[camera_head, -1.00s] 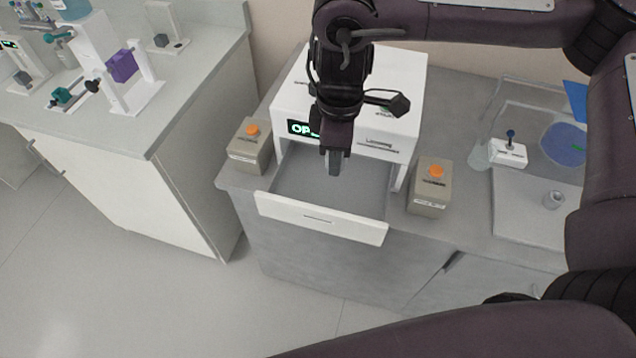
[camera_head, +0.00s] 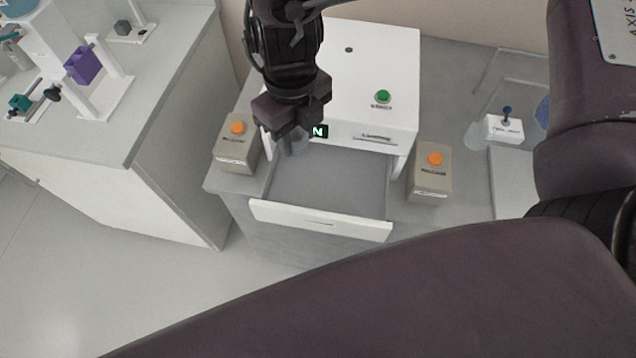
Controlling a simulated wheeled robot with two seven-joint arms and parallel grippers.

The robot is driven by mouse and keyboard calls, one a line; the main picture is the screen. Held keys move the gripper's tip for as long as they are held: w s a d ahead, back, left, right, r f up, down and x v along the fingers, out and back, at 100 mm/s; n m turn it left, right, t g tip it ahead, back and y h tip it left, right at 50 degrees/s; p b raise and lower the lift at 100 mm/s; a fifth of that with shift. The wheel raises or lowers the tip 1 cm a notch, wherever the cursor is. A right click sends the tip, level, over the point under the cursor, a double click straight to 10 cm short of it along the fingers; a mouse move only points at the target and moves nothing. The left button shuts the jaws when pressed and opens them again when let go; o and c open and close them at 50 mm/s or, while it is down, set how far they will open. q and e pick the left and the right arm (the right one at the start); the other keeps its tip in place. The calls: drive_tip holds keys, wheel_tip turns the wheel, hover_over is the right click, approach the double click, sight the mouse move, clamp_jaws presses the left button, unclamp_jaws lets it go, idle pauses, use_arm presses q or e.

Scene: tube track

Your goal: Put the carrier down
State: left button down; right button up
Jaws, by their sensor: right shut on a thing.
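My right gripper (camera_head: 290,128) is in front of the white station box, over the back left part of its open drawer (camera_head: 330,192). It points down and is shut on a small pale grey thing, which I take for the carrier (camera_head: 298,146). The carrier is mostly hidden by the fingers and blends with the grey drawer. I cannot tell whether it touches the drawer floor. The drawer floor that shows is bare. My left gripper is not in view.
The white station box (camera_head: 372,75) has a green button (camera_head: 383,96) on top and a lit sign, mostly hidden. Grey-brown boxes with orange buttons stand left (camera_head: 237,145) and right (camera_head: 432,175) of the drawer. A side counter (camera_head: 165,95) at the left carries a purple block (camera_head: 83,65).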

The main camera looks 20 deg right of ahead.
hover_over(303, 198)
wheel_tip(303, 198, down, 16)
drive_tip(key=shift+r, duration=0.2)
drive_tip(key=shift+f+b, duration=0.4)
drive_tip(key=shift+f, duration=1.6)
drive_tip(key=shift+f, duration=0.15)
drive_tip(key=o, duration=1.1)
drive_tip(key=shift+c, duration=0.2)
